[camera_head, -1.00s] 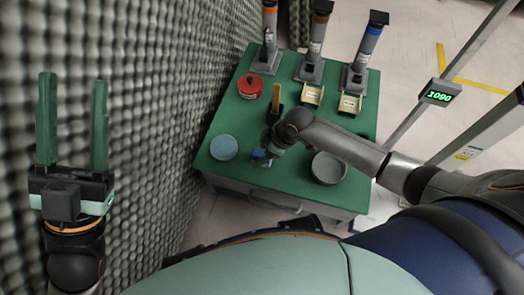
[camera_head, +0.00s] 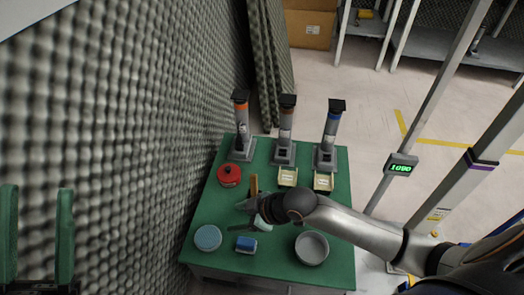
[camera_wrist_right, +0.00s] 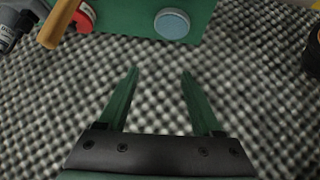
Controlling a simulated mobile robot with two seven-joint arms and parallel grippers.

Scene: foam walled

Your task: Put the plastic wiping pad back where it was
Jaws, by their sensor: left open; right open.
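A small blue block (camera_head: 246,244), which looks like the wiping pad, lies flat near the front edge of the green table (camera_head: 285,262) in the head view. A round light blue disc (camera_head: 208,238) lies left of it. My right gripper (camera_head: 238,222) is just behind the block, open, pointing left. In the right wrist view its fingers (camera_wrist_right: 160,72) are apart with nothing between them; the disc (camera_wrist_right: 172,23) shows beyond, but the block does not. My left gripper (camera_head: 36,190) is open and empty at the lower left, away from the table.
A grey bowl (camera_head: 312,248) is at the front right. Several dispensers (camera_head: 285,130) line the back, with two small trays (camera_head: 288,177). A foam wall (camera_head: 130,120) borders the left.

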